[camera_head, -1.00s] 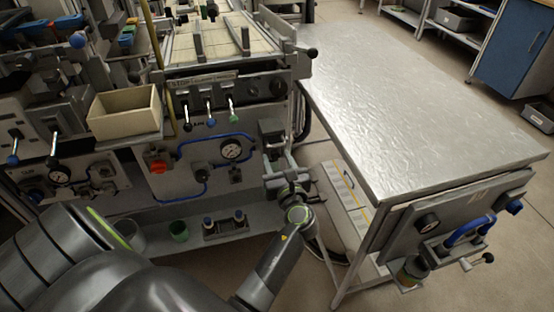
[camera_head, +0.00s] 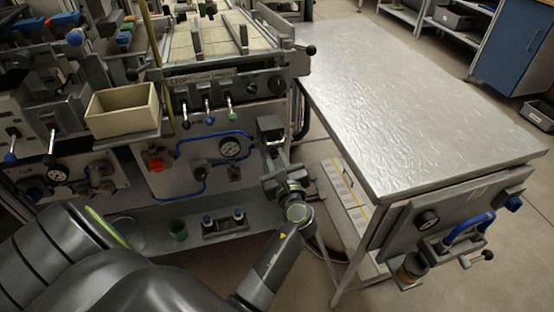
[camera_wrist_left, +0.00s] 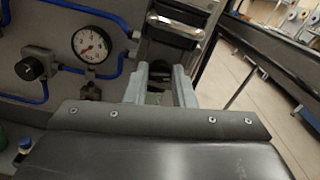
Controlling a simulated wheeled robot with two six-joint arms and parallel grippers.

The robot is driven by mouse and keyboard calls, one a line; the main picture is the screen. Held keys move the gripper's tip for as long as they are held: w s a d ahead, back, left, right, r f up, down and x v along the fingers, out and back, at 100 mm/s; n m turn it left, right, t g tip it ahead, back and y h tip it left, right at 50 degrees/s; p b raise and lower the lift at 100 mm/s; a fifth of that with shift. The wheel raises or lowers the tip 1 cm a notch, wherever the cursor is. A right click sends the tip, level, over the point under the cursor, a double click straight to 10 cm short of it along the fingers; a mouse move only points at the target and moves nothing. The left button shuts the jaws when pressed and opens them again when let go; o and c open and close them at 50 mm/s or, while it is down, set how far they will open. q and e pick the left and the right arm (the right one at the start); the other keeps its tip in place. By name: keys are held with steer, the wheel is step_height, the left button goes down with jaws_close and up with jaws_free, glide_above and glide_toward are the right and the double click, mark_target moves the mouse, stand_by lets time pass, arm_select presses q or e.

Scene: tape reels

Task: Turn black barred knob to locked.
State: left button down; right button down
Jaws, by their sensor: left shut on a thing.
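My left gripper (camera_head: 272,158) is at the right end of the machine's front panel, just below a dark box. In the left wrist view its two grey fingers (camera_wrist_left: 160,82) point away from the camera, shut on a dark part between them. That part fits the black barred knob, but the fingers hide most of it, so its bar angle and any locked mark cannot be read. The dark box with a bright metal bar (camera_wrist_left: 175,25) is just beyond the fingertips. My right gripper is not in view.
A pressure gauge (camera_head: 230,148) with blue tubing, a black round knob (camera_wrist_left: 30,67) and a red knob (camera_head: 156,164) are left of the gripper. A metal-topped table (camera_head: 420,90) stands close on the right. A green cup (camera_head: 178,231) stands on the lower shelf.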

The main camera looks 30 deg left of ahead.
arm_select(q)
steer(key=shift+n, duration=0.9)
steer(key=n+b, duration=0.1)
steer(key=n, duration=0.1)
steer(key=shift+f+n, duration=0.1)
steer(key=shift+n, duration=0.3)
steer(key=n+b, duration=0.2)
steer(key=n, duration=0.2)
steer(key=shift+s+a+f+n, duration=0.1)
steer(key=shift+n, duration=0.2)
steer(key=n+b, duration=0.2)
steer(key=n, duration=0.2)
steer(key=shift+b, duration=0.4)
steer(key=shift+n+b, duration=0.6)
steer(key=shift+n, duration=0.6)
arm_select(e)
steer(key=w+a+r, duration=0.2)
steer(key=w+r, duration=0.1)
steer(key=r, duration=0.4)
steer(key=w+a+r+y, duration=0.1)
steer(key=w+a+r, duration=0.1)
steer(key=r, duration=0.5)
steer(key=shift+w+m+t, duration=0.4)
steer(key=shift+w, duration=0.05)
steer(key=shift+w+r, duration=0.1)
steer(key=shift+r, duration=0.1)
